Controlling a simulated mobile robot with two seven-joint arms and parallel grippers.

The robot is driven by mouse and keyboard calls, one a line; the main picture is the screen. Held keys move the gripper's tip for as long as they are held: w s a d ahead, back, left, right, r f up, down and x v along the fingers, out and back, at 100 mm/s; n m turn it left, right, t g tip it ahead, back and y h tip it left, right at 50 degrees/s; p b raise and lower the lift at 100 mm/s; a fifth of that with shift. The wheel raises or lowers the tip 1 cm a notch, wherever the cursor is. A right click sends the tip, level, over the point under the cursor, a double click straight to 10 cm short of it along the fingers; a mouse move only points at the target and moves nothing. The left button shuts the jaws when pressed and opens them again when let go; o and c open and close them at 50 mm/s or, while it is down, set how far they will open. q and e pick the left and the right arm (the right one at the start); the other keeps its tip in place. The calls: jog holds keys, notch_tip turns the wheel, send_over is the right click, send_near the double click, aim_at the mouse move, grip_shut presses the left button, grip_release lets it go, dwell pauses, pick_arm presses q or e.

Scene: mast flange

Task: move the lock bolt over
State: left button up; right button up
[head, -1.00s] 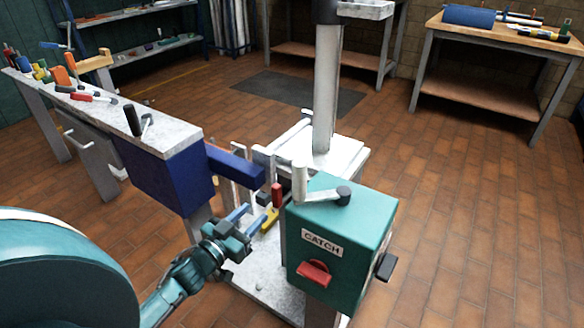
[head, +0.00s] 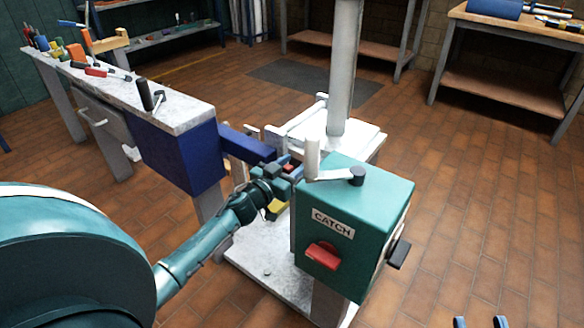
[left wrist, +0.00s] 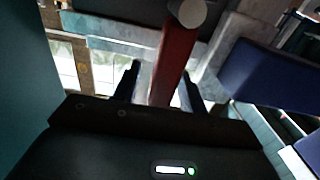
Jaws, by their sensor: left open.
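My left gripper (head: 284,168) is at the gap between the blue arm and the green CATCH box. In the left wrist view its two dark fingers (left wrist: 161,90) are apart, with a red bar (left wrist: 175,60) between them. The bar has a round grey end and looks like the lock bolt's handle. A gap shows beside the left finger; contact at the right finger cannot be told. My right gripper (head: 480,322) shows two separated blue fingertips at the bottom edge.
A grey mast (head: 344,75) rises behind. Floor at right is clear.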

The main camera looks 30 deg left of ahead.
pick_arm(q)
jog(key=shift+c, duration=0.2)
grip_shut()
dwell(0.3)
